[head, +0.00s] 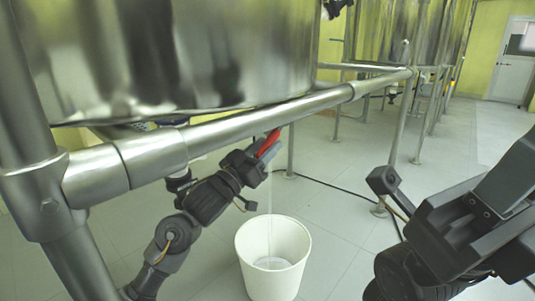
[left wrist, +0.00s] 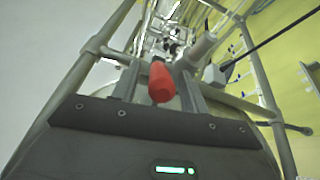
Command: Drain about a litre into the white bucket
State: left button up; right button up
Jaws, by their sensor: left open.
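The white bucket (head: 252,262) stands upright on the floor below the steel frame. A thin clear stream (head: 270,205) falls into it, and a little liquid (head: 272,263) shows at its bottom. The red valve handle (head: 268,143) is just under the frame's rail. My left gripper (head: 255,163) is at the handle with its jaws open. In the left wrist view the red handle (left wrist: 161,82) lies between the two fingers (left wrist: 160,88), with a gap beside it. The valve body is mostly hidden. My right gripper (head: 388,182) is at the right, apart from the bucket; its jaw opening is unclear.
A large shiny vessel (head: 180,55) hangs above the rail (head: 215,133). A thick frame post (head: 45,190) stands at the left, and a thinner post (head: 405,115) stands right of centre. A dark cable (head: 340,190) lies on the floor. Tiled floor around the bucket is mostly clear.

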pick_arm(q)
jog(key=shift+w+d+r, duration=0.3)
jog(key=shift+w+d, duration=0.05)
jog(key=shift+w, duration=0.1)
grip_shut()
